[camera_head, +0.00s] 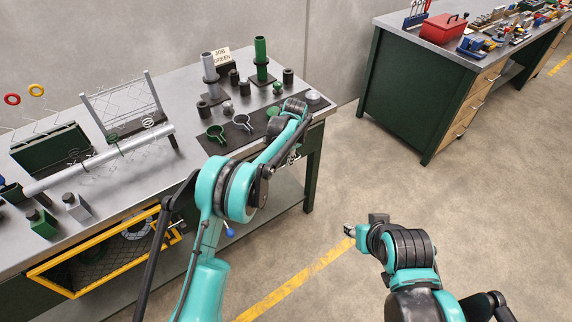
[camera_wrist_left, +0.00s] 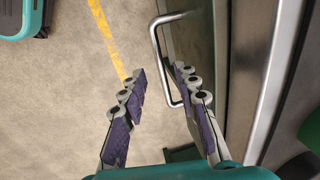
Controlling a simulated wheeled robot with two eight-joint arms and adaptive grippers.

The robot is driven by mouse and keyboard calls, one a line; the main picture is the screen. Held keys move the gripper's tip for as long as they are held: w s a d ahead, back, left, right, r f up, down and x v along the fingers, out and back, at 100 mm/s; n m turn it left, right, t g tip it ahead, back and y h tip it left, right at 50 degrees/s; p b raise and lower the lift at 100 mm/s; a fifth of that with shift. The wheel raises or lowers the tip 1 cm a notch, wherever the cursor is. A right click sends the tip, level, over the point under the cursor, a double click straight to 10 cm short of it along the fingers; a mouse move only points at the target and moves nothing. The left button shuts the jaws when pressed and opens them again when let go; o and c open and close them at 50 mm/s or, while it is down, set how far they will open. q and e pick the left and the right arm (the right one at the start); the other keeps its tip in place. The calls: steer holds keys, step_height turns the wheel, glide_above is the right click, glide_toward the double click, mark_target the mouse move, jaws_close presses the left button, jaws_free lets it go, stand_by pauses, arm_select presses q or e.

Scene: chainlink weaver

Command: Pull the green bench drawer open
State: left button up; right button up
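The green bench (camera_head: 312,160) stands at the left of the head view. The drawer front is hidden behind my left arm there. In the left wrist view a dark green front (camera_wrist_left: 208,35) carries a silver bar handle (camera_wrist_left: 159,55). My left gripper (camera_head: 292,154) is at the bench's front edge. In the left wrist view its two fingers (camera_wrist_left: 158,82) are spread, with the near end of the handle between their tips. They are not closed on it. My right gripper (camera_head: 350,237) hangs over bare floor, away from the bench; its finger opening is too small to judge.
A yellow-edged mesh basket (camera_head: 62,263) juts from the bench front at the left. Stands, cylinders and green clamps (camera_head: 216,132) sit on the benchtop. A second green bench (camera_head: 405,95) stands at the back right. The floor (camera_head: 345,185) between is clear.

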mark_target(284, 166)
arm_select(q)
steer(key=f, duration=0.2)
steer(key=f+b, duration=0.1)
steer(key=shift+w+a+f, duration=0.25)
steer(key=shift+w+f, duration=0.1)
steer(key=shift+r, duration=0.1)
steer(key=shift+c, duration=0.4)
jaws_close()
steer(key=shift+d, duration=0.1)
